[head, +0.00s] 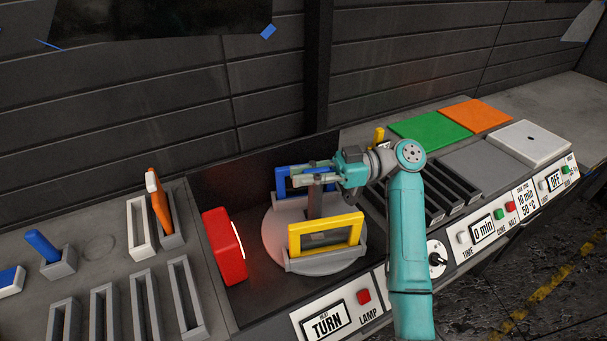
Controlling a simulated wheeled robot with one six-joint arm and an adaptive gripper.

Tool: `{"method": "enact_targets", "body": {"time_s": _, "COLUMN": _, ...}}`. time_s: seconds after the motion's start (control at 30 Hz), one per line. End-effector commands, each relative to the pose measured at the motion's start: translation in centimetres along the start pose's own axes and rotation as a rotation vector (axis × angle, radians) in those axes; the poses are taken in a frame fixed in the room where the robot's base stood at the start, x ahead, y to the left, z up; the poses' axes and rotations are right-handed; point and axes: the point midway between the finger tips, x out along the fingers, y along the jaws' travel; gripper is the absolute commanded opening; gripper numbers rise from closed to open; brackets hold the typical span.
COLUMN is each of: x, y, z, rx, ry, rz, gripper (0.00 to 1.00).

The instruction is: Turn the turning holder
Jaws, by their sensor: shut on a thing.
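A dark grey post (315,205) rises from the disc's middle. My gripper (312,175) reaches in from the right above the disc, its fingers shut on the top of the post. The exact contact is small and partly covered by the fingers.
A red lamp block (225,247) stands close left of the disc. A front panel has a TURN display (327,324) and a red LAMP button (363,297). Dark slotted racks (450,187) lie right of my arm. Empty grey slots (105,312) and an orange tool (159,203) are left.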

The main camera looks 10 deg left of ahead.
Motion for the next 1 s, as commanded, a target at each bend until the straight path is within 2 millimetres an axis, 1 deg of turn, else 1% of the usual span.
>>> {"method": "enact_targets", "body": {"time_s": 0.43, "x": -0.07, "y": -0.3, "z": 0.08, "rx": 0.002, "ry": -0.001, "rz": -0.153, "gripper": 0.0}}
{"method": "enact_targets", "body": {"time_s": 1.0, "x": -0.08, "y": -0.41, "z": 0.13, "rx": 0.002, "ry": -0.002, "rz": -0.192, "gripper": 0.0}}
